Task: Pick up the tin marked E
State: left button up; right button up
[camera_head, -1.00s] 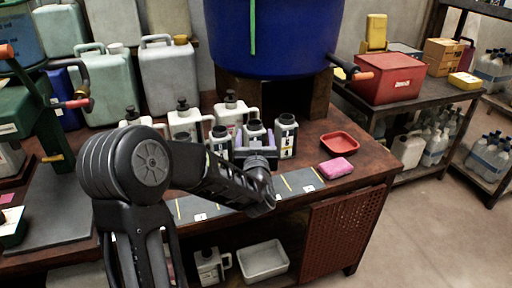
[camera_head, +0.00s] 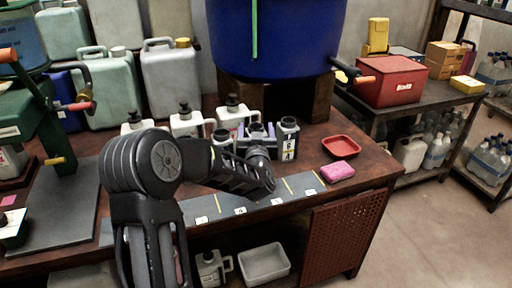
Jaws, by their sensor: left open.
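Three dark tins with pale labels stand in a row at the bench's middle: a left tin (camera_head: 222,137), a middle tin (camera_head: 256,129) and a right tin (camera_head: 288,139). The right tin's label shows dark characters, too small to read surely; the other labels are mostly hidden by my left arm. I cannot tell which tin is marked E. My left gripper (camera_head: 256,136) is open, at the middle tin, with its fingers seeming to lie either side of it; contact cannot be seen. My right gripper is not in view.
White jugs (camera_head: 186,122) with black caps stand close behind the tins. A grey strip (camera_head: 265,203) with numbered, yellow-lined spaces runs along the bench front. A red tray (camera_head: 340,147) and pink sponge (camera_head: 338,172) lie to the right. A blue vat (camera_head: 275,40) rises behind.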

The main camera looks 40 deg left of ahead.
pick_arm(q)
jog(key=shift+x, duration=1.05)
jog(key=shift+s, duration=0.1)
jog(key=shift+c, duration=0.6)
grip_shut()
